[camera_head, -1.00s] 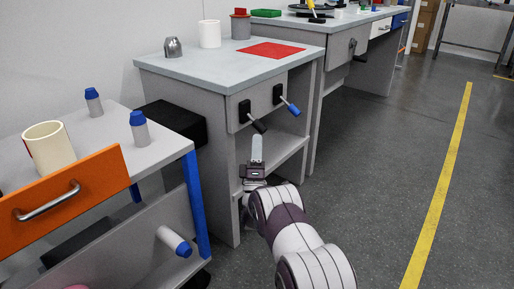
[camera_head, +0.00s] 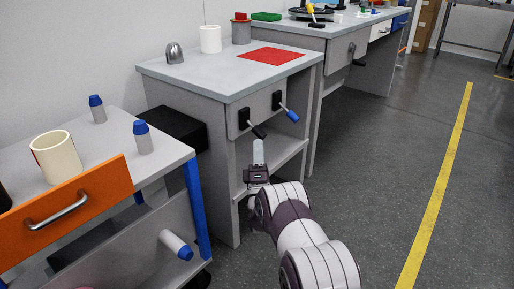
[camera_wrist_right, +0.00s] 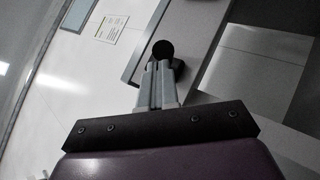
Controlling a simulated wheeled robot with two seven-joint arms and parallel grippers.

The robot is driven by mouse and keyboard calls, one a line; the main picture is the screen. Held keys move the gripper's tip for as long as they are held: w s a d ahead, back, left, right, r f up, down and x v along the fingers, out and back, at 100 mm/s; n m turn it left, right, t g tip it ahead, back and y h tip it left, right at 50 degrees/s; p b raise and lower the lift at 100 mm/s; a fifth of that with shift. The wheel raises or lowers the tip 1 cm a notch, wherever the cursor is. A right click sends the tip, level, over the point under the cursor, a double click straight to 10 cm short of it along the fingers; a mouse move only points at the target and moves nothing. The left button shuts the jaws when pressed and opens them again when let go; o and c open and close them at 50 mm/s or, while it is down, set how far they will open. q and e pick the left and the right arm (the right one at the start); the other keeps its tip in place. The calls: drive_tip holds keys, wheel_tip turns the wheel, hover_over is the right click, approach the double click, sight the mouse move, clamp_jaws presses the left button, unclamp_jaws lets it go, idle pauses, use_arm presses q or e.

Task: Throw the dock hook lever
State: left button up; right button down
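Two levers stick out of the front panel of the grey middle bench (camera_head: 226,80). One has a black handle (camera_head: 257,131) and the other, to its right, a blue handle (camera_head: 291,115). Both slope down and outward; I cannot tell by label which is the dock hook lever. My right gripper (camera_head: 258,145) points up just below the black handle's end. In the wrist view its two fingers (camera_wrist_right: 158,80) lie side by side, shut, with nothing visible between them. The round black handle end (camera_wrist_right: 163,49) shows just beyond the fingertips; contact is unclear. My left gripper is out of view.
The bench top carries a red mat (camera_head: 271,56), a white cylinder (camera_head: 210,39) and a metal dome (camera_head: 174,53). At left, a bench with an orange drawer (camera_head: 67,209) holds a cream cup (camera_head: 57,158). The floor right of my arm is clear.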

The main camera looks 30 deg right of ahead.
wheel_tip(320, 180, up, 9)
drive_tip(key=s+n+g+y+p, duration=0.1)
drive_tip(key=n+g+y+p, duration=0.3)
drive_tip(key=n+p, duration=0.5)
drive_tip(key=shift+d+g+y+p, duration=0.35)
drive_tip(key=shift+y+p, duration=0.95)
drive_tip(key=shift+p, duration=3.85)
drive_tip(key=shift+s+a+r, duration=0.1)
